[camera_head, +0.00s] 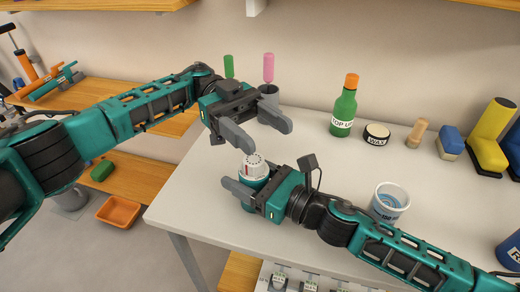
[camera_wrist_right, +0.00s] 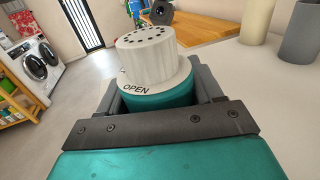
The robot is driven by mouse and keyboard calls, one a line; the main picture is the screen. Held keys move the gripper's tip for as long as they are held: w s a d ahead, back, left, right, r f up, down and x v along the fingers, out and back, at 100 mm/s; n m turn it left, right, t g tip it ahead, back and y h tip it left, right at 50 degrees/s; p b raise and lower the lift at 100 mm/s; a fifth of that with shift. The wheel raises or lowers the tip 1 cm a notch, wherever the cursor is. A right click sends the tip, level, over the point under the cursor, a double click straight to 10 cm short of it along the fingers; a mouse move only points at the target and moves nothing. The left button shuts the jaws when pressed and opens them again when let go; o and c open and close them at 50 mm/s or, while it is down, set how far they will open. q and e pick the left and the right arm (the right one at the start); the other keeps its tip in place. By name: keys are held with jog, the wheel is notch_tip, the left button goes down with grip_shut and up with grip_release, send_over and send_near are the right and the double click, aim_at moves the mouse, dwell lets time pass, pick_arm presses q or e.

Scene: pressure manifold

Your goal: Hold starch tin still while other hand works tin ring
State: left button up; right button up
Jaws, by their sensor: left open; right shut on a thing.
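The starch tin has a teal body (camera_wrist_right: 152,101) and a pale collar marked OPEN. Its ribbed pale tin ring (camera_head: 255,163), with holes in its top, also shows in the right wrist view (camera_wrist_right: 147,50). A small red mark shows on the tin's upper part in the head view. My right gripper (camera_head: 250,181) is shut on the tin's body, below the collar, and the tin looks upright. My left gripper (camera_head: 267,138) is open and empty, above and just behind the ring, apart from it.
On the white table (camera_head: 330,160) stand a green bottle (camera_head: 344,107), a wax tin (camera_head: 377,134), a cup (camera_head: 390,201) beside my right forearm, and a grey holder (camera_head: 269,96) behind my left gripper. Blue and yellow items stand at the right. The table's left edge is close.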

aim_at(263, 166)
pick_arm(q)
jog(key=shift+r, duration=0.9)
jog(key=w+a+f+n+t+h, duration=0.5)
jog(key=w+a+f, duration=0.1)
jog(key=a+f, duration=0.4)
jog(key=x, duration=1.2)
jog(key=shift+w+d+f, duration=0.2)
jog(key=shift+w+f, duration=0.05)
jog(key=shift+f, duration=0.1)
jog(key=shift+c, duration=0.5)
